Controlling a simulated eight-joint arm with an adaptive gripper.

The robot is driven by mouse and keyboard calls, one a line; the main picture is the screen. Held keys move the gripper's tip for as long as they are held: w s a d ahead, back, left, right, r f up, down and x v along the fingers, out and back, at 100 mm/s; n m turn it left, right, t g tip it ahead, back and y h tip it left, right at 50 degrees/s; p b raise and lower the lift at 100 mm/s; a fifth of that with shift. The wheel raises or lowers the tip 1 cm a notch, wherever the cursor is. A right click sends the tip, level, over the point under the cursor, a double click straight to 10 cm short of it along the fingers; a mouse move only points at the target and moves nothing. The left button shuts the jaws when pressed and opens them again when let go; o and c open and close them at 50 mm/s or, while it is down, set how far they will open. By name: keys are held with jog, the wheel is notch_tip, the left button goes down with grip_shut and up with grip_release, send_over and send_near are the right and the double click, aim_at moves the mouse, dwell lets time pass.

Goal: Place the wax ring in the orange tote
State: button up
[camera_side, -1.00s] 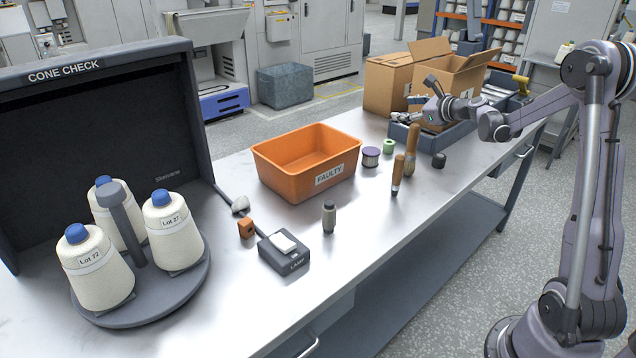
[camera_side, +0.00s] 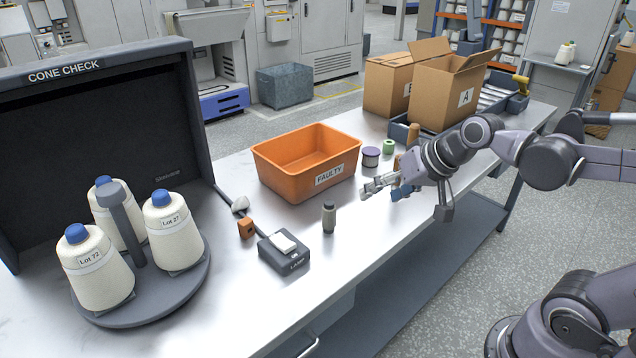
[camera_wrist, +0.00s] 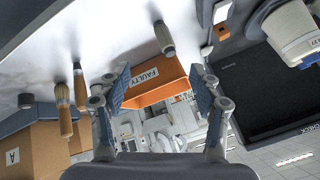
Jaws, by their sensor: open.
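A small green ring (camera_side: 389,146), which looks like the wax ring, lies on the table behind my gripper in the side view. The open orange tote (camera_side: 283,178), labelled FAULTY, stands left of both and appears empty. My gripper (camera_side: 385,188) is open and empty, above the table to the right of the tote's front corner. In the wrist view the tote (camera_wrist: 168,92) shows between the fingers of my gripper (camera_wrist: 160,70); I cannot make out the green ring there.
A small grey bottle (camera_side: 329,218) stands in front of the tote. A lamp box (camera_side: 284,254) and an orange block (camera_side: 246,229) lie further left. Cones on a round stand fill the left. Wooden-handled brushes (camera_wrist: 62,108) stand beside the gripper. Cardboard boxes (camera_side: 455,92) stand behind.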

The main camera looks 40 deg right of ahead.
jog(key=s+a+f+n, duration=0.1)
jog(key=s+f+n, duration=0.2)
jog(key=s+n, duration=0.2)
jog(key=w+d+r+m+h, duration=0.2)
jog(key=w+d+r, duration=0.5)
jog(key=w, duration=0.5)
jog(key=m+g+h, duration=0.2)
jog(key=m+h, duration=0.2)
jog(key=m, duration=0.3)
send_over(389, 143)
jog(key=s+a, duration=0.2)
notch_tip(389, 143, down, 10)
jog(key=shift+a, duration=0.1)
notch_tip(389, 143, down, 5)
jog(key=shift+r, duration=0.1)
jog(key=f, duration=0.2)
jog(key=w+d+f, duration=0.1)
jog(key=shift+f, duration=0.3)
jog(key=shift+w+d+f, duration=0.15)
jog(key=shift+w+f, duration=0.05)
jog(key=shift+f, duration=0.2)
